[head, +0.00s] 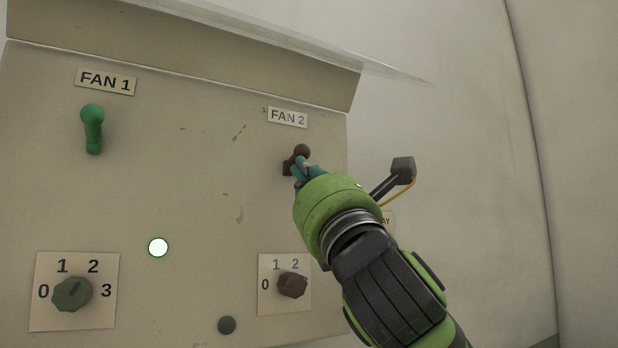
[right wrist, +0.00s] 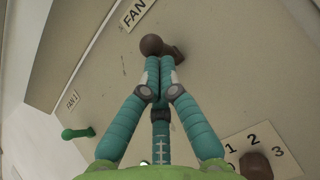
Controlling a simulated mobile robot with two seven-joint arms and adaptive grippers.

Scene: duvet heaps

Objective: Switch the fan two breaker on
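The fan two breaker is a brown lever with a round knob (head: 302,151) on a dark base, below the FAN 2 label (head: 287,117). Its knob also shows in the right wrist view (right wrist: 151,44), just past my fingertips. My right gripper (head: 303,170) has its teal fingers drawn together at the lever, tips against or very close to the knob's underside. In the right wrist view (right wrist: 159,68) the fingertips meet with no clear gap. They hide most of the lever's stem, so its exact tilt is hard to read. My left gripper is not in view.
A green FAN 1 lever (head: 93,128) stands at the panel's left. A lit white lamp (head: 158,247), a dark round button (head: 227,325), a green dial (head: 72,293) and a brown dial (head: 292,284) sit lower. A hood edge (head: 200,50) overhangs the panel.

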